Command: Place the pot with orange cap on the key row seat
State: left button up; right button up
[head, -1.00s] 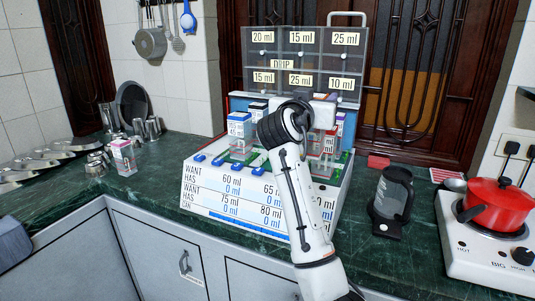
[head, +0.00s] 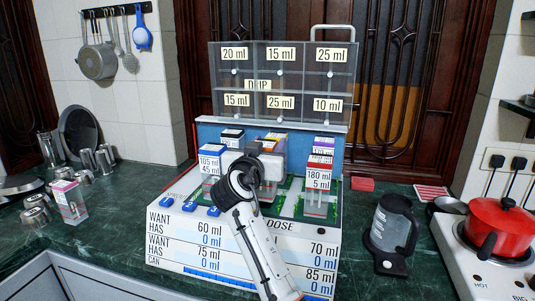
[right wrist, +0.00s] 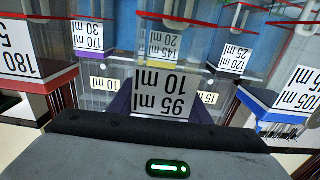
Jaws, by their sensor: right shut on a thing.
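My right gripper (head: 268,160) is over the middle of the purifier (head: 165,270), shut on a pot. In the right wrist view this pot (right wrist: 160,100) is close in front of the gripper, with a label reading 95 ml and 10 ml. A small orange patch shows at the gripper in the head view; the wrist view does not show the pot's cap clearly. Blue keys (head: 189,206) line the purifier's front edge; the arm hides part of this row. My left gripper is not in view.
A blue-capped pot (head: 210,158) stands left of the gripper and a red-capped pot (head: 318,185) right of it. More pots stand behind. A clear panel (head: 282,80) rises at the back. A black jug (head: 392,235) and red cooking pot (head: 500,228) are right.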

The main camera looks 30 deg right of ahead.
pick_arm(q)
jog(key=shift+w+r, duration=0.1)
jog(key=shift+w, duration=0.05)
pick_arm(e)
notch_tip(320, 180, down, 2)
jog(key=shift+f, duration=0.1)
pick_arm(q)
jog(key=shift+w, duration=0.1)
pick_arm(e)
jog(key=shift+f, duration=0.15)
jog(key=o, duration=1.4)
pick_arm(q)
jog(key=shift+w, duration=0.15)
